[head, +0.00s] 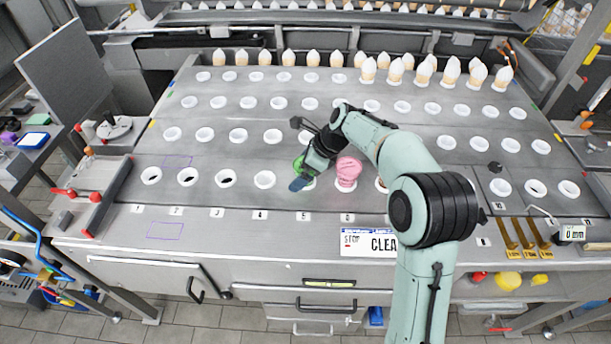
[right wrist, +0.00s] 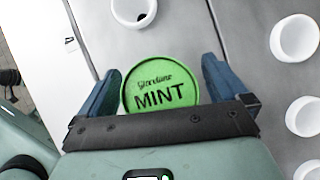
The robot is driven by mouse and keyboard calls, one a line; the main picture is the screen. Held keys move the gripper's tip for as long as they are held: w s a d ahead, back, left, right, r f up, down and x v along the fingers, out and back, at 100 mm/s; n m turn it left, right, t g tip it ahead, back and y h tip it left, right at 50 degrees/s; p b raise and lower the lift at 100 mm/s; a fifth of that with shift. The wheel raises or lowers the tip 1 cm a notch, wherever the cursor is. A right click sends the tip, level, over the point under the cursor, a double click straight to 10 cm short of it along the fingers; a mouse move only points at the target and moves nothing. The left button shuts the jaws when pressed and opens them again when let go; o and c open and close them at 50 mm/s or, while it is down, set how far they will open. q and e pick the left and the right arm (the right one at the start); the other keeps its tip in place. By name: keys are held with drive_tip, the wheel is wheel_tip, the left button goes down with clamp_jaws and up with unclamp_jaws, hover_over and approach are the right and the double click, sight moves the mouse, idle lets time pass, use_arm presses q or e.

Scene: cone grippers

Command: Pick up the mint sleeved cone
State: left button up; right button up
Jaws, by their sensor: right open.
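The mint sleeved cone (right wrist: 163,88) shows in the right wrist view as a green round top with the word MINT on it. My right gripper (right wrist: 160,85) is open, with one blue finger on each side of the green top. Whether the fingers touch it, I cannot tell. In the head view a little green of the mint cone (head: 298,163) shows beside my right gripper (head: 304,176), which hides most of it. My left gripper is in neither view.
A pink cone (head: 348,171) stands just right of my right gripper. White ring holders (head: 265,179) stand in rows across the grey worktop (head: 240,205). Several white-topped cones (head: 396,70) stand along the back. A sign (head: 368,242) hangs at the front edge.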

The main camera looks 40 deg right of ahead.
drive_tip(key=c, duration=1.1)
